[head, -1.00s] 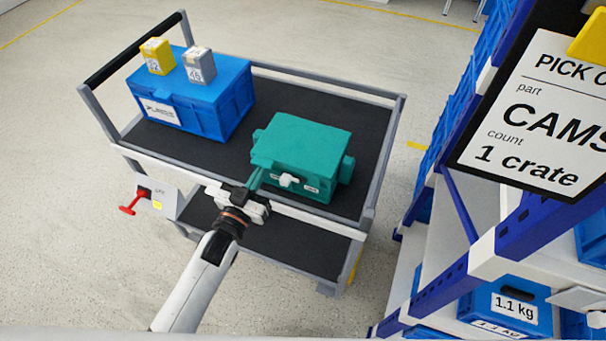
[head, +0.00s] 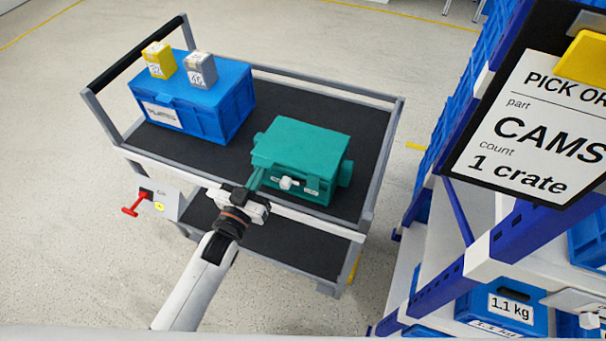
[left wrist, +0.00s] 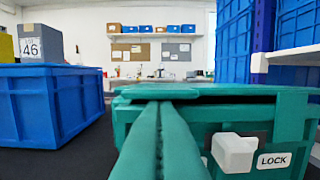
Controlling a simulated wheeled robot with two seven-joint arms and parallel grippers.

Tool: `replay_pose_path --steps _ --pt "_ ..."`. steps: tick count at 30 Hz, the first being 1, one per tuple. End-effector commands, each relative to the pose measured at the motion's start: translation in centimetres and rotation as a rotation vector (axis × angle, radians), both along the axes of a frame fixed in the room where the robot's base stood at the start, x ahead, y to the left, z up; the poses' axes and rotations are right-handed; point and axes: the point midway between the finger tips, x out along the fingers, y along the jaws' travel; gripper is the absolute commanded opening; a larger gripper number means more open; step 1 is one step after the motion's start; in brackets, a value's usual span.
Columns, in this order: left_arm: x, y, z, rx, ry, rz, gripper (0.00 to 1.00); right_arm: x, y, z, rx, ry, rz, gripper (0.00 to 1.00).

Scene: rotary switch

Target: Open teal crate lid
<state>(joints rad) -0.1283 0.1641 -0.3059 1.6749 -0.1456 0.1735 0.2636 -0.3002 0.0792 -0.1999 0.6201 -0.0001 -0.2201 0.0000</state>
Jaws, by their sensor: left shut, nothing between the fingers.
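The teal crate (head: 298,146) sits on the right part of the cart's top deck, with its lid (left wrist: 240,94) on it. A white knob (head: 288,183) is on its front face; in the left wrist view the knob (left wrist: 233,152) is beside a LOCK label (left wrist: 273,161). My left gripper (head: 256,180) is at the crate's front left corner, left of the knob. In the left wrist view its teal fingers (left wrist: 160,135) are together and empty, their tips at the lid's front rim. Whether they touch the rim is unclear. My right gripper is out of view.
A blue crate (head: 205,115) with a yellow box (head: 159,60) and a grey box (head: 200,71) on top stands left on the cart. Cart rails (head: 325,87) surround the deck. A red lever (head: 131,209) is at lower left. Blue shelving (head: 440,250) is at right.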

Motion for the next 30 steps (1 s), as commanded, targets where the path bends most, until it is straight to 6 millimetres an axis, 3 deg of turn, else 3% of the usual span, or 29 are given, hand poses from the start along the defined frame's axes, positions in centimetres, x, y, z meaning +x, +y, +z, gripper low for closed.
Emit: replay_pose_path --steps 18,30 --pt "0.0 0.0 4.7 0.001 -0.003 -0.001 0.0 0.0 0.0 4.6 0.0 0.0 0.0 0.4" --pt "0.0 0.0 4.8 0.001 -0.001 0.0 0.0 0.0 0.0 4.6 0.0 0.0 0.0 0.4"
